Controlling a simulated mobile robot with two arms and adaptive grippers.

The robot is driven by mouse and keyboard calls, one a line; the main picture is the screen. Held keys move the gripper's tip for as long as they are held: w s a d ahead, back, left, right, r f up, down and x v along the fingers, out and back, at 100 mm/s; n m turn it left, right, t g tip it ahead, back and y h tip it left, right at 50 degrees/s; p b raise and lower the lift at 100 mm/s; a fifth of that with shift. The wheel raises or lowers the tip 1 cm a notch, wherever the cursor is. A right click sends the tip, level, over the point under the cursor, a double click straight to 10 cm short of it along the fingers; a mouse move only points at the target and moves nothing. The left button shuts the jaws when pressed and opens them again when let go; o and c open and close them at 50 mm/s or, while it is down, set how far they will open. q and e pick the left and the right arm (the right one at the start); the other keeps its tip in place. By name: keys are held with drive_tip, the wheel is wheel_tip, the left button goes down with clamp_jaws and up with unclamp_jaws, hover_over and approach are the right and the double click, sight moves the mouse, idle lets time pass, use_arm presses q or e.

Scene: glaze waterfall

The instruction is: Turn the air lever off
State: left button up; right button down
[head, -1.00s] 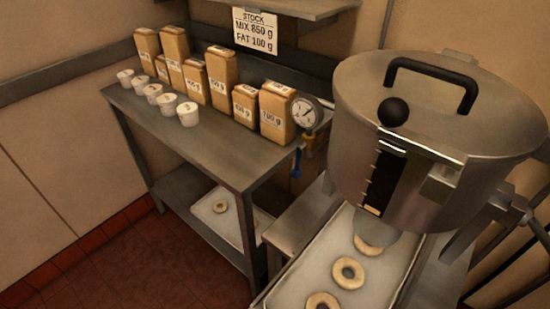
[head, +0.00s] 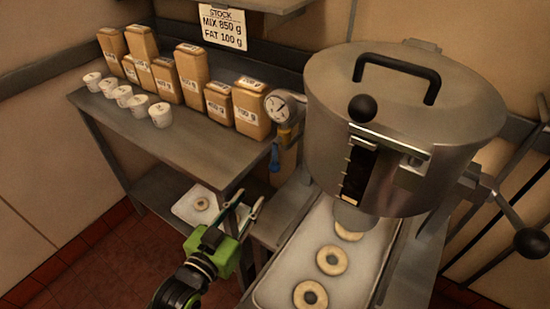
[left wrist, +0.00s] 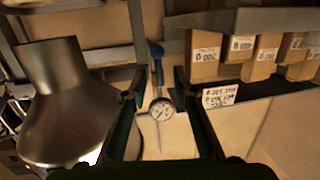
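The air lever (head: 275,158) is a small blue handle below the round pressure gauge (head: 285,106), behind the bench's right end. It hangs roughly downward in the head view. My left gripper (head: 252,195) is open and empty, below and slightly left of the lever, and apart from it. In the left wrist view the blue lever (left wrist: 157,50) and the gauge (left wrist: 162,107) appear upside down, lined up between the two open fingers (left wrist: 159,75). My right gripper is not in view.
A large steel hopper (head: 400,115) stands right of the lever, over a tray (head: 285,280) with several dough rings. Paper bags (head: 192,75) and white cups (head: 161,114) line the bench (head: 195,145). A lower tray (head: 185,208) holds one ring.

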sight(274, 161)
use_arm(q)
drive_tip(key=shift+t+h, duration=0.3)
drive_tip(key=shift+t, duration=0.1)
drive_tip(key=x, duration=0.4)
drive_tip(key=r+p+x, duration=0.1)
drive_tip(key=x, duration=0.4)
drive_tip(key=r+p+x, duration=0.1)
drive_tip(key=x, duration=0.4)
drive_tip(key=shift+w+d, duration=0.1)
drive_tip(key=shift+d, duration=0.15)
clamp_jaws()
